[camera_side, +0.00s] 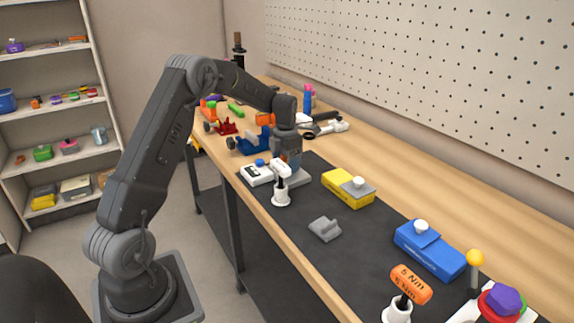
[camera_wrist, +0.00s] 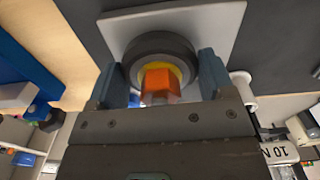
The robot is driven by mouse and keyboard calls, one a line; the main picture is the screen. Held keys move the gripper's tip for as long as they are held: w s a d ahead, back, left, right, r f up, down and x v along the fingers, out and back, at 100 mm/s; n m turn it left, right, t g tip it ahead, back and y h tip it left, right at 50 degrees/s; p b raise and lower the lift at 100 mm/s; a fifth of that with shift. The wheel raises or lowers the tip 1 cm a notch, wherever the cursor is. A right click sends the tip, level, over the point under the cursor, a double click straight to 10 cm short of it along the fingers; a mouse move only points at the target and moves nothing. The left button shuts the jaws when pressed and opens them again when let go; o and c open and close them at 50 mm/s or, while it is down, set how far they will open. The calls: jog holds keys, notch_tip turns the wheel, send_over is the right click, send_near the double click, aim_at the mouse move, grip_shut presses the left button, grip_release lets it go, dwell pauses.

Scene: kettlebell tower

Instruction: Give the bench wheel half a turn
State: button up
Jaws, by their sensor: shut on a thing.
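The bench wheel (camera_wrist: 137,46) shows in the wrist view as a dark round wheel with a yellow ring and an orange hexagonal hub (camera_wrist: 158,86). It sits on a light grey plate (camera_wrist: 218,22). My gripper (camera_wrist: 161,72) has one blue-grey finger on each side of the wheel and is shut on its rim. I cannot tell how far the wheel is turned.
A white torque driver (camera_side: 281,172) in a holder stands close in front of my gripper, beside a white box (camera_side: 257,174) with a blue knob. A blue vise (camera_side: 252,143) is behind left. A yellow box (camera_side: 346,190) and a blue box (camera_side: 430,252) lie to the right on the dark mat.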

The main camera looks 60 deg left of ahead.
jog(key=o, duration=0.9)
jog(key=shift+r, duration=3)
notch_tip(320, 180, up, 14)
jog(key=shift+f, duration=0.1)
